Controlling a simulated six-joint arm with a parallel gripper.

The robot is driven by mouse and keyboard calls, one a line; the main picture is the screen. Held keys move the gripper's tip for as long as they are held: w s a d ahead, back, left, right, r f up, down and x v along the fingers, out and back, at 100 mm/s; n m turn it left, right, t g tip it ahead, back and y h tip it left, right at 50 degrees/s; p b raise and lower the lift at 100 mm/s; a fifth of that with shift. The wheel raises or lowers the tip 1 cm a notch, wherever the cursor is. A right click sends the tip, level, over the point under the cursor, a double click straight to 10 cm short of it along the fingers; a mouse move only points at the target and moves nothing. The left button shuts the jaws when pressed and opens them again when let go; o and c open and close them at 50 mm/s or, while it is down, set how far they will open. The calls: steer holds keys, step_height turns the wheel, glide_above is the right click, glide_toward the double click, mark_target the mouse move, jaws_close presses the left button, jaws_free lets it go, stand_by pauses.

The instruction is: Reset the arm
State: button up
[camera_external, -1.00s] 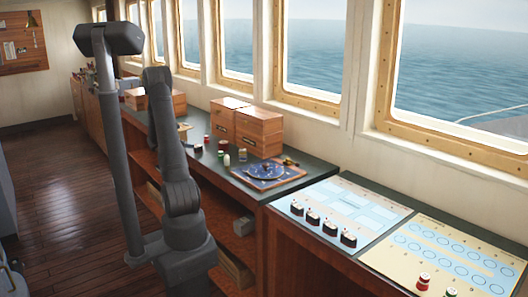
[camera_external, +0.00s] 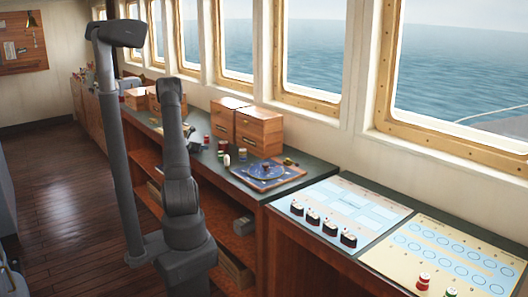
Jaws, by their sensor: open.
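My arm stands in front of the long counter, with one tall link upright at the left and a second jointed section rising beside it. My gripper (camera_external: 195,142) shows only as a small dark shape just right of that second section, over the far part of the counter. It is open; nothing can be made out between its fingers. The arm hides part of it, and it is too small to see the fingers clearly.
The wooden floor (camera_external: 60,200) at left is clear.

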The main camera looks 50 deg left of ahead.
steer(key=shift+r, duration=1.85)
steer(key=shift+f, duration=0.1)
